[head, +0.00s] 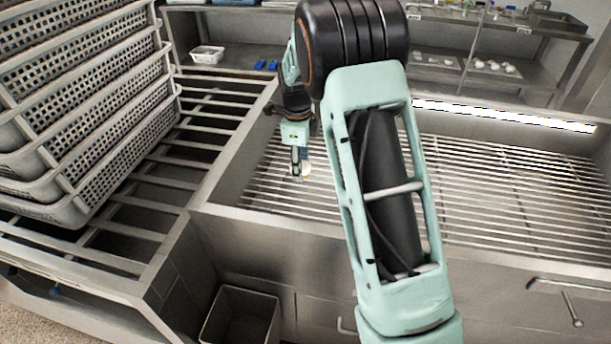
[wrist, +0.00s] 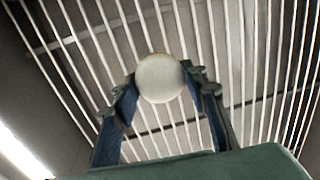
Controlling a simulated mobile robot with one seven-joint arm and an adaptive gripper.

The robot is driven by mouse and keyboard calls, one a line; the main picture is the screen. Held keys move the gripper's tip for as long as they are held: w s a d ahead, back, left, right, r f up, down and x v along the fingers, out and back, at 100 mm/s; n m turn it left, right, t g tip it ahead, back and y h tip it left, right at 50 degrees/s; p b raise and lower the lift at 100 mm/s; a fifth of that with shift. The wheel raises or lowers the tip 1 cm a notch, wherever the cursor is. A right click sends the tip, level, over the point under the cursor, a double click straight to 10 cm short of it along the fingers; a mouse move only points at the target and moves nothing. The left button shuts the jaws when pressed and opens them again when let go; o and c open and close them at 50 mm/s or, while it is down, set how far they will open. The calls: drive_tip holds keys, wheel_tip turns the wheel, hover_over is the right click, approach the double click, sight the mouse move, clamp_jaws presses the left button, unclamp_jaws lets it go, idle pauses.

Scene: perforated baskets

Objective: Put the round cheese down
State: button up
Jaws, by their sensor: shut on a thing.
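The round cheese (wrist: 160,78) is a pale, whitish disc between the two fingertips of my gripper (wrist: 162,84) in the wrist view. The fingers touch it on both sides, so my gripper is shut on it. In the head view my gripper (head: 298,170) points down over the left part of the sunken metal rack (head: 490,185). A small pale part of the cheese (head: 306,167) shows there beside the fingers. Rack bars show behind the cheese in the wrist view. I cannot tell the exact gap between the cheese and the bars.
Stacked grey perforated baskets (head: 85,125) stand on a slatted metal frame (head: 200,125) at the left. A small white tray (head: 207,55) and blue items (head: 266,65) lie at the back. A steel shelf (head: 480,70) holds pale round items. The rack looks clear around my gripper.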

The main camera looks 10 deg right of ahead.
sight(303, 160)
drive_tip(key=w+f, duration=0.1)
drive_tip(key=f, duration=0.1)
drive_tip(key=w+d+f, duration=0.1)
drive_tip(key=w+f, duration=0.1)
drive_tip(key=shift+d, duration=0.2)
drive_tip(key=shift+w+f, duration=0.1)
drive_tip(key=shift+f, duration=1.55)
drive_tip(key=shift+f, duration=0.2)
drive_tip(key=o, duration=1.3)
drive_tip(key=shift+r, duration=0.1)
drive_tip(key=r, duration=0.4)
drive_tip(key=s+r, duration=0.1)
drive_tip(key=r, duration=0.7)
drive_tip(key=shift+s+a+p, duration=0.15)
drive_tip(key=shift+a+p, duration=0.05)
drive_tip(key=shift+p, duration=0.1)
